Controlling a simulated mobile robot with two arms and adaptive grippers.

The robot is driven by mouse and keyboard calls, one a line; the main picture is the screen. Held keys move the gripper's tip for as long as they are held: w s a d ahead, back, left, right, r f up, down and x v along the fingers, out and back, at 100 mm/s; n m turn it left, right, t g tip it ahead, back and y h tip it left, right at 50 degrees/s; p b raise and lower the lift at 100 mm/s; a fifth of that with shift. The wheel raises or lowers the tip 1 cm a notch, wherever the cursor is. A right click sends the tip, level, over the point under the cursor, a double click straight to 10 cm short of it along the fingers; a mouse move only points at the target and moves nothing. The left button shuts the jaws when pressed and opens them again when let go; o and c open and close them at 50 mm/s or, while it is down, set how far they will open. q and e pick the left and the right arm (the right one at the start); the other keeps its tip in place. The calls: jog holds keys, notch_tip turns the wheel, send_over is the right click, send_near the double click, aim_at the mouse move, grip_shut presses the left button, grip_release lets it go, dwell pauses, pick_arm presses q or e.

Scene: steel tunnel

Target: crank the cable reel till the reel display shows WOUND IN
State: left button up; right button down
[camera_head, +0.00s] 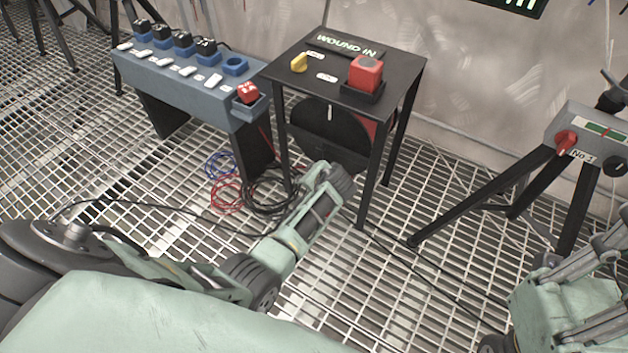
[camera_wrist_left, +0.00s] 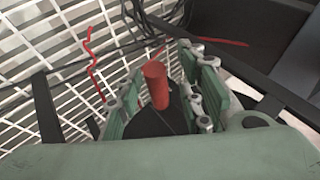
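The reel stand (camera_head: 388,88) is a black table with a reel display (camera_head: 345,46) on top that reads WOUND IN. A dark round reel disc (camera_head: 328,135) with a white mark hangs under its top. My left gripper (camera_head: 335,180) is low in front of the stand, beside the disc. In the left wrist view, a red cylindrical handle (camera_wrist_left: 156,85) stands between the fingers of my left gripper (camera_wrist_left: 170,100). The fingers are apart and I see no clear grip on the handle. My right gripper (camera_head: 600,285) is partly cut off at the lower right; its fingertips are unclear.
A yellow knob (camera_head: 299,62) and a red block (camera_head: 366,73) are on the stand top. A blue socket bench (camera_head: 185,85) stands to the left. A tripod box with a red knob (camera_head: 566,141) stands right. Loose red, blue and black cables (camera_head: 226,192) lie on the grating floor.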

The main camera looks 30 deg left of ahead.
pick_arm(q)
jog(key=v, duration=1.2)
jog(key=shift+w, duration=0.1)
